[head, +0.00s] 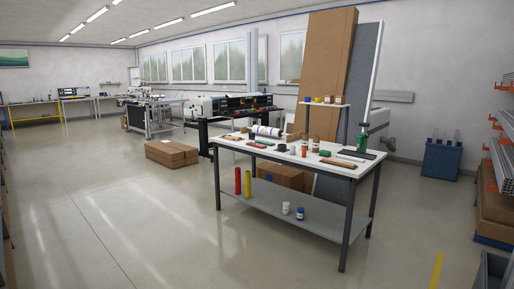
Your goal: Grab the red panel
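A small flat red piece (256,145) lies on the white top of the workbench (226,146), near its front left edge. It is the only flat red thing I can make out, and at this distance I cannot tell for sure that it is the red panel. Neither of my grippers shows in the head view. The workbench stands some distance off, right of the middle.
Small tools, cups and a green bottle (361,137) crowd the bench top. Red and yellow tubes (247,184) stand on its lower shelf (290,215). Cardboard boxes (172,153) lie on the floor behind left. The floor in front and to the left is clear.

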